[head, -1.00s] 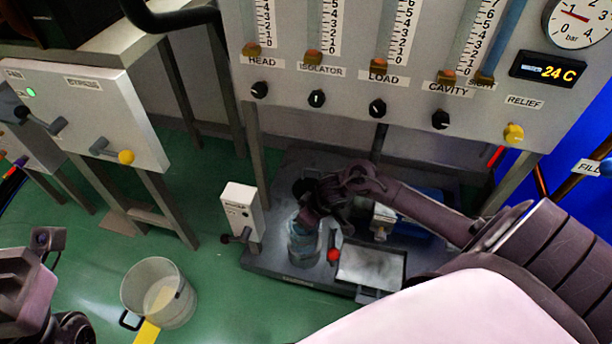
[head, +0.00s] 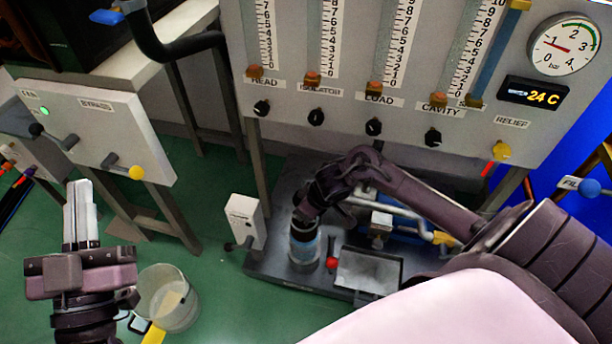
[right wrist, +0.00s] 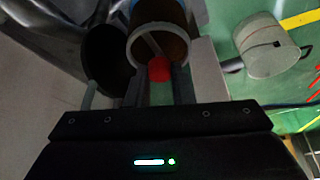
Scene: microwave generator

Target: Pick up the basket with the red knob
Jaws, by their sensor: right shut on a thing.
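My right gripper (right wrist: 159,88) is shut on the red knob (right wrist: 159,69), which sits between its fingers in the right wrist view. The round basket (right wrist: 158,38), with a pale rim, a brownish inside and a bar across it, is just beyond the knob. In the head view my right gripper (head: 307,208) points down over the bluish, clear canister (head: 303,250) on the dark skid; the arm and fingers hide the knob there. I cannot tell how far the basket is out of the canister. My left gripper (head: 81,215) is at the left, empty, its fingers together.
A pale bucket (head: 168,297) stands on the green floor near my left gripper. A small white box with a lever (head: 244,222) is left of the canister. A red-handled valve (head: 331,263) and a grey tray (head: 370,271) are right of it. The gauge panel (head: 400,110) stands behind.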

